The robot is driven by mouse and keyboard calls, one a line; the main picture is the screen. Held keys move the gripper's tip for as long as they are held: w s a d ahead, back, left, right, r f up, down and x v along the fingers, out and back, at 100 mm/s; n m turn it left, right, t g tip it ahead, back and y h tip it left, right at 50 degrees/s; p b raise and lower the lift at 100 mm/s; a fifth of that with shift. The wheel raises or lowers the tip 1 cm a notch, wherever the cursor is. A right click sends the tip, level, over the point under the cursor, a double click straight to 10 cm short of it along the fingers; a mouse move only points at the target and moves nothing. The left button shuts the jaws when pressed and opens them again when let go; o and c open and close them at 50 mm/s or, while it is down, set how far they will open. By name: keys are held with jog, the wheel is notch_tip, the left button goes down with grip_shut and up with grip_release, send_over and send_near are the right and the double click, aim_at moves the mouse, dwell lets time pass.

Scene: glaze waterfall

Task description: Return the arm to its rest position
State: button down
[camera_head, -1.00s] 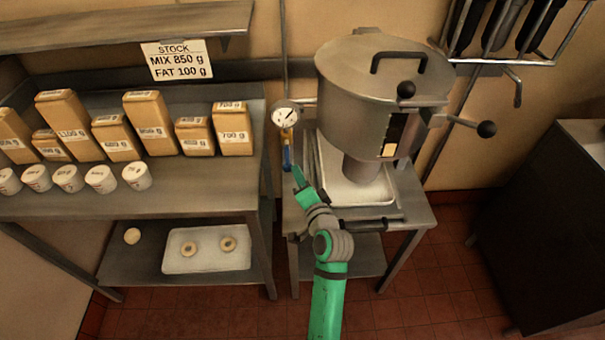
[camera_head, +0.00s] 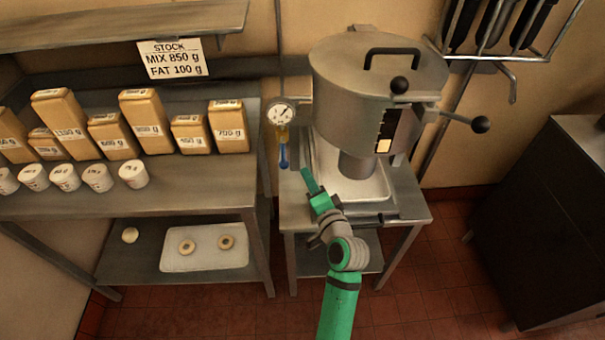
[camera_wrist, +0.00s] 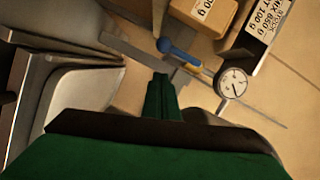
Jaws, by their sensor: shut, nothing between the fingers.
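My green arm rises from the bottom of the head view, with my gripper (camera_head: 308,178) at its end, over the left side of the small metal table (camera_head: 300,216). The fingers are together and empty. In the wrist view my gripper (camera_wrist: 161,82) points toward a blue-handled valve (camera_wrist: 180,50) and a round gauge (camera_wrist: 233,83), apart from both as far as I can tell. In the head view the gauge (camera_head: 281,112) and blue handle (camera_head: 284,157) are on the wall side, just above and left of my fingertips.
A lidded steel kettle (camera_head: 368,90) with a ball-ended lever (camera_head: 480,124) stands over a white tray (camera_head: 365,186). Left is a bench (camera_head: 130,202) with several brown packets and white tubs. A dark cabinet (camera_head: 545,220) stands right. Red floor (camera_head: 425,285) is clear between them.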

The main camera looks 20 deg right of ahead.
jog(key=s, duration=0.8)
jog(key=s+a+f+n+g+h, duration=0.2)
jog(key=s+a+f+n, duration=0.2)
jog(key=s+a+f, duration=0.75)
jog(key=s+a+r+n+y, duration=0.1)
jog(key=s+a+n, duration=0.3)
jog(key=s, duration=0.6)
jog(key=s+a+r+n, duration=0.1)
jog(key=s+a+n, duration=0.3)
jog(key=s, duration=0.7)
jog(key=shift+s+a+r+n+y, duration=0.25)
jog(key=shift+n+y, duration=0.15)
jog(key=shift+n, duration=0.8)
